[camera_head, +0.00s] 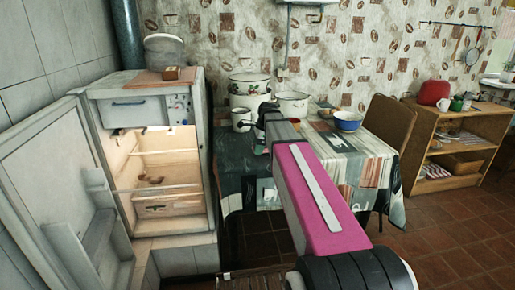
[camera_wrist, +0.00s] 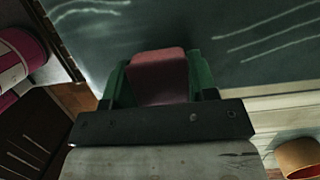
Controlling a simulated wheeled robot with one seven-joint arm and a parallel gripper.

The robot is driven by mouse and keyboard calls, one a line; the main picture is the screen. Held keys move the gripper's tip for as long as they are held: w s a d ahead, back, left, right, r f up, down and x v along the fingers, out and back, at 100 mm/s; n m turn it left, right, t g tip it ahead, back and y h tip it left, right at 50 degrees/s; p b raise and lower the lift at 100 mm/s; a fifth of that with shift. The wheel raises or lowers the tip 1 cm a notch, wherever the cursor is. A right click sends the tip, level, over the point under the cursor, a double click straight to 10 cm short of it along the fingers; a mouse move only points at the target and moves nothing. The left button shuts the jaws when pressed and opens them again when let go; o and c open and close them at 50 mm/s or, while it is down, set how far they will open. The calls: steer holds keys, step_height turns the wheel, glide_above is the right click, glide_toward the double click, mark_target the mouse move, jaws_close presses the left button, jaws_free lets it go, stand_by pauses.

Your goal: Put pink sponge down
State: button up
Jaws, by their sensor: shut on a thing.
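The pink sponge (camera_wrist: 157,66) shows in the wrist view between the green fingers of my gripper (camera_wrist: 158,84), which is shut on it. Behind the sponge is the dark green tablecloth with white lines (camera_wrist: 270,48). In the head view my gripper (camera_head: 263,113) is small and dark at the far end of my pink arm link, over the table (camera_head: 240,160). The sponge cannot be made out there. I cannot tell how high the sponge is above the cloth.
Enamel pots (camera_head: 249,84) (camera_head: 291,103) and a white mug (camera_head: 241,120) stand on the table near my gripper. A blue bowl (camera_head: 347,121) is at right. An open fridge (camera_head: 160,165) stands left. An orange-rimmed cup (camera_wrist: 300,158) is at the wrist view's lower right.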

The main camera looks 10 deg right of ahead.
steer(key=shift+f, duration=0.6)
steer(key=o, duration=1.2)
steer(key=shift+r, duration=0.15)
steer(key=v, duration=1.3)
steer(key=shift+a, duration=0.15)
